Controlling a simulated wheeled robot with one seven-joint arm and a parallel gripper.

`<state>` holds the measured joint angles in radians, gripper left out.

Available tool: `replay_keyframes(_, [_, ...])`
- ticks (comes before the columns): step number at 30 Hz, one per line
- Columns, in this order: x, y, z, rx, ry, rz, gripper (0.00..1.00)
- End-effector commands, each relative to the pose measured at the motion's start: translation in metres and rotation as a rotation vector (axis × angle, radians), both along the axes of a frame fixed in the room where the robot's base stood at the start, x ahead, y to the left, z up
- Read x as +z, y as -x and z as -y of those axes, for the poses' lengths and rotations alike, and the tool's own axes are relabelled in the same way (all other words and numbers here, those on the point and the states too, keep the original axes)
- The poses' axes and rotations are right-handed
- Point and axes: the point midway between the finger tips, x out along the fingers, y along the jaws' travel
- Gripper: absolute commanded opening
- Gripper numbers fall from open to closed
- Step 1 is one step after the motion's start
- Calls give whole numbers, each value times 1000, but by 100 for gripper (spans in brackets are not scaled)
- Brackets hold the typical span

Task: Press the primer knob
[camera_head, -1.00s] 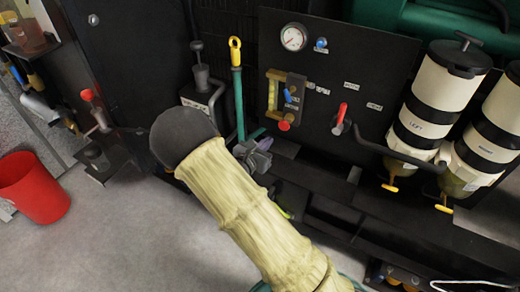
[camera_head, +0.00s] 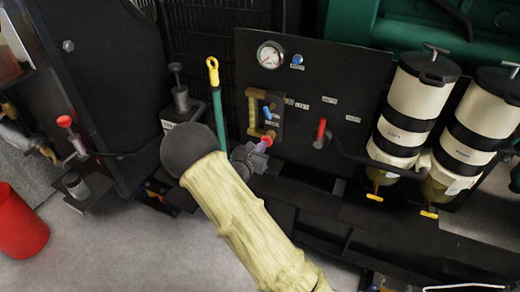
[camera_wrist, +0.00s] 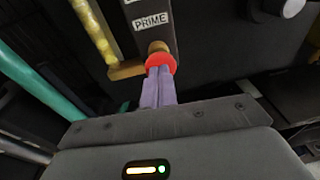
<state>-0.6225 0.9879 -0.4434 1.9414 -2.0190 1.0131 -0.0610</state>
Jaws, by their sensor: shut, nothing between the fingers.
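The primer knob is a round red knob (camera_wrist: 161,63) on a brass stem, below a plate labelled PRIME (camera_wrist: 150,20) in the wrist view. My gripper (camera_wrist: 158,78) is shut, with its purple fingertips together at the lower front of the red knob. The tips overlap the knob and look to be touching it, with nothing between them. In the head view the red knob (camera_head: 267,140) shows at the bottom of the small valve block, and my gripper (camera_head: 261,147) meets it from the lower left.
A yellow sight tube (camera_wrist: 92,30) stands left of the plate. A green pipe (camera_head: 219,118) with a yellow top is close to my arm. A red-handled valve (camera_head: 321,133) and two white filter canisters (camera_head: 412,110) are to the right. A pressure gauge (camera_head: 270,55) is above.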

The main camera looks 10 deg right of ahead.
Motion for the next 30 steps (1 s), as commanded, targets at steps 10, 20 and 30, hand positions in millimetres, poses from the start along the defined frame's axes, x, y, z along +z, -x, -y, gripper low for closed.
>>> replay_keyframes(10, [1,-15,12,-2,3,2,0])
replay_keyframes(20, [4,-9,6,-3,3,3,0])
replay_keyframes(30, [10,32,-33,-4,2,0,0])
